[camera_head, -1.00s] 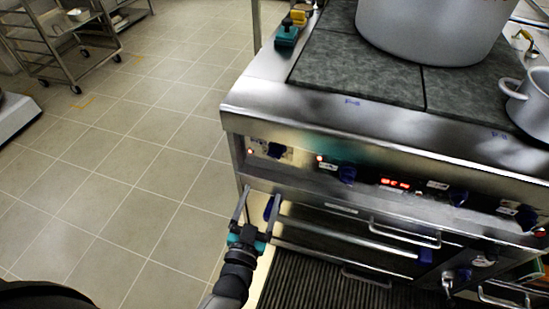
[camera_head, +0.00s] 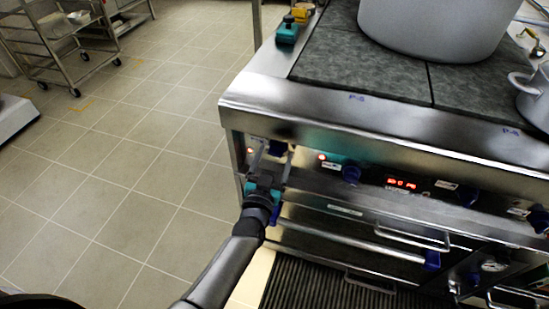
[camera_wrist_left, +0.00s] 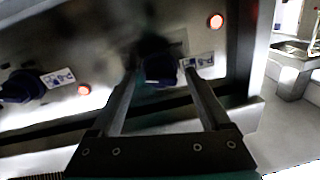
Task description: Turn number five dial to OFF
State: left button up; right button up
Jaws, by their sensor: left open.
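The stove front panel (camera_head: 395,178) carries a row of dark blue dials. The leftmost dial (camera_head: 277,148) is at the panel's left end, partly hidden by my left gripper (camera_head: 273,162). In the left wrist view this dial (camera_wrist_left: 160,68) shows between the two fingers of my left gripper (camera_wrist_left: 160,82), which is open around it; I cannot tell whether either finger touches it. A lit red lamp (camera_wrist_left: 216,21) and a small white label (camera_wrist_left: 198,61) are beside it. I cannot read which dial is number five. My right gripper is not in view.
Another dial (camera_head: 351,173) and a red display (camera_head: 402,183) are farther right. A large pot (camera_head: 432,28) stands on the stove top. Handles (camera_head: 412,238) stick out below the panel.

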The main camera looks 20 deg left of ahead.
pick_arm(q)
jog(key=shift+w, duration=0.3)
grip_shut()
dwell(0.6)
